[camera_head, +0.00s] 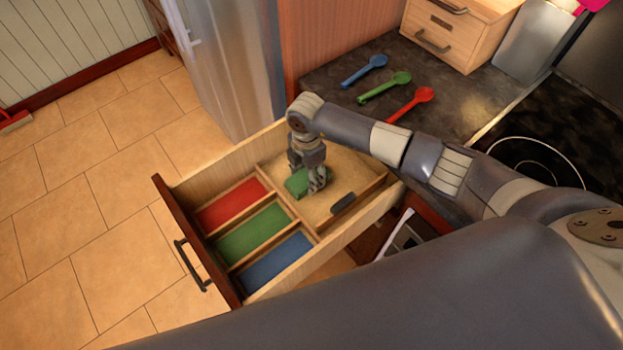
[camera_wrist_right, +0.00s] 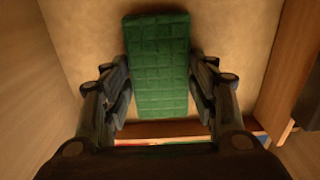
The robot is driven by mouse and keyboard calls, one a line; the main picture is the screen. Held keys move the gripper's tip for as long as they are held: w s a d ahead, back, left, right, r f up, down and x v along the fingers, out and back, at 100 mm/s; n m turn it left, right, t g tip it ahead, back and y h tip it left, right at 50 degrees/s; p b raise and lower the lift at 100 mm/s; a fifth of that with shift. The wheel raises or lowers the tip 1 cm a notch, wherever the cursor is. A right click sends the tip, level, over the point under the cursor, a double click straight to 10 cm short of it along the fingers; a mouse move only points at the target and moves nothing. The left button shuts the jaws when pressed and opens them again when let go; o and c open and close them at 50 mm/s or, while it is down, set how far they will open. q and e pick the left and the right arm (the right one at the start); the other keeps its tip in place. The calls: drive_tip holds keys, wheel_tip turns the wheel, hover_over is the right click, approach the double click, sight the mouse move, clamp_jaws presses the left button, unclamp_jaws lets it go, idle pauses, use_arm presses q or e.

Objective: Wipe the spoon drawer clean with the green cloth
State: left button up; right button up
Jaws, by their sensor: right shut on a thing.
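The spoon drawer (camera_head: 172,199) is pulled open, with red (camera_head: 231,204), green (camera_head: 252,231) and blue (camera_head: 275,260) compartments at its front. Behind them is a larger bare wooden compartment (camera_head: 345,172). My right gripper (camera_head: 307,186) reaches down into that rear compartment and is shut on the green cloth (camera_head: 297,183). In the right wrist view the quilted cloth (camera_wrist_right: 160,65) sits between the two fingers over the drawer floor. Whether it presses on the floor is hard to tell. A small dark object (camera_head: 343,203) lies near the compartment's right side. My left gripper is not in view.
Blue (camera_head: 364,71), green (camera_head: 384,87) and red (camera_head: 411,105) spoons lie on the dark counter (camera_head: 335,85) behind the drawer. A small wooden chest (camera_head: 458,35) and a stove (camera_head: 560,130) stand to the right. A fridge (camera_head: 225,70) stands left of the counter.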

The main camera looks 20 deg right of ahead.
drive_tip(key=shift+w+a+b, duration=0.25)
drive_tip(key=shift+w+b, duration=0.15)
drive_tip(key=shift+w, duration=0.2)
drive_tip(key=shift+w+a+b, duration=0.2)
drive_tip(key=shift+w+b, duration=0.15)
drive_tip(key=shift+w, duration=0.2)
drive_tip(key=shift+w+a+f+b, duration=0.15)
drive_tip(key=shift+w+a+b, duration=0.1)
drive_tip(key=shift+w+b, duration=0.6)
drive_tip(key=shift+w+a, duration=0.1)
drive_tip(key=shift+w, duration=0.05)
drive_tip(key=shift+r, duration=0.2)
